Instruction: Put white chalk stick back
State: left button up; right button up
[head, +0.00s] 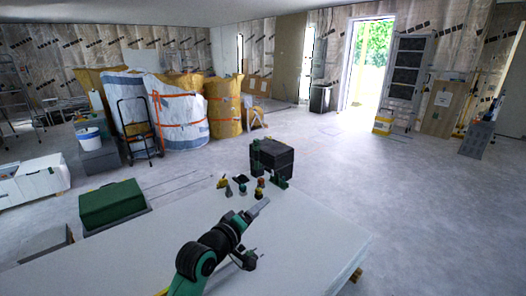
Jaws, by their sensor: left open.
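My left gripper (263,204) reaches over the white tabletop (320,232) from the lower left, its pale end pointing up and right toward a group of small objects. It is open, and I see nothing held in it. I cannot pick out a white chalk stick; against the white surface it may be too small to see, or hidden behind my arm. My right gripper is out of view.
Small items stand near the table's far edge, among them a yellow one (222,182) and an orange one (260,183). A black box (272,156) is behind them. A green case (112,203) is at left. The table's right part is clear.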

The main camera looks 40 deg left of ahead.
pick_arm(q)
jog(key=s+d+r+m+t+h, duration=0.1)
jog(key=s+d+r+m+t, duration=0.15)
jog(key=d+r, duration=0.45)
jog(key=s+d+r+m+t+h, duration=0.1)
jog(key=d+r+m+t, duration=0.25)
jog(key=r, duration=0.85)
jog(key=s+d+r+m+t+h, duration=0.1)
jog(key=s+d+r+m+t, duration=0.2)
jog(key=s+r, duration=0.5)
jog(key=s+d+r+m+t+h, duration=0.2)
jog(key=s+d+r+m, duration=0.4)
jog(key=s+r, duration=0.2)
jog(key=shift+s+d+r+t, duration=0.2)
jog(key=shift+r+t, duration=0.05)
jog(key=shift+t, duration=0.15)
jog(key=shift+r, duration=0.1)
notch_tip(320, 180, up, 46)
jog(key=p, duration=4.6)
jog(key=shift+r+p, duration=0.15)
jog(key=shift+p, duration=0.15)
jog(key=shift+w, duration=0.1)
